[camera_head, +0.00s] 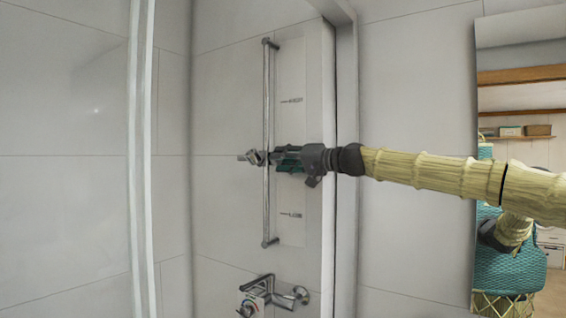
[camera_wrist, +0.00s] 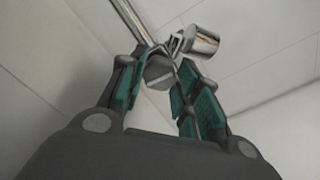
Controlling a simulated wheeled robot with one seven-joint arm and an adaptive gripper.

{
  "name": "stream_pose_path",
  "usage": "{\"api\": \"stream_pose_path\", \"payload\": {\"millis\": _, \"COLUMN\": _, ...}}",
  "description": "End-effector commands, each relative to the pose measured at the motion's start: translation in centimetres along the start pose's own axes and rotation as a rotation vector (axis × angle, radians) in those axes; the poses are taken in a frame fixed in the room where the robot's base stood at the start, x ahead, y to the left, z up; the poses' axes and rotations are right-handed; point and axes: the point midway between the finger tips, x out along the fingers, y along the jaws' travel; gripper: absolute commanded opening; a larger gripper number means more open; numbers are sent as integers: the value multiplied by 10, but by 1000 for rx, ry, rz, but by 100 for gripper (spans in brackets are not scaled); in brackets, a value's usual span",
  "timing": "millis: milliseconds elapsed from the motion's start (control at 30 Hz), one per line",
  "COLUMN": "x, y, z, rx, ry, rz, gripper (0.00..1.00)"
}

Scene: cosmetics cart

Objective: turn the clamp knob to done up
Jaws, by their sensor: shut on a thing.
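A chrome clamp (camera_head: 252,157) sits on a vertical chrome rail (camera_head: 266,90) on the shower wall, about midway up. The clamp's holder part also shows as a shiny cylinder (camera_wrist: 200,40) in the wrist view. My gripper (camera_head: 274,158) reaches in from the right, level with the clamp. In the wrist view, its teal-padded fingers (camera_wrist: 161,62) are shut on the grey clamp knob (camera_wrist: 159,74), one finger on each side. The knob's face shows between them, with a line across it. In the head view, my fingers hide the knob. I cannot tell how tight it is.
A chrome mixer tap (camera_head: 262,288) is on the wall below the rail. A wall edge (camera_head: 346,230) stands just right of the rail, under my arm. A white upright frame (camera_head: 141,150) is at left. A mirror (camera_head: 520,60) hangs at right.

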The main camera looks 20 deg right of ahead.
Motion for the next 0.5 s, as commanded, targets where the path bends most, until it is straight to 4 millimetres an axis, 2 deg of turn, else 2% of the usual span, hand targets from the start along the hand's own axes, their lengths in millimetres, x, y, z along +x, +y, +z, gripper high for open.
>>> {"api": "stream_pose_path", "payload": {"millis": 500, "x": -1, "y": 0, "z": -1, "rx": 423, "ry": 3, "rz": 0, "gripper": 9}}
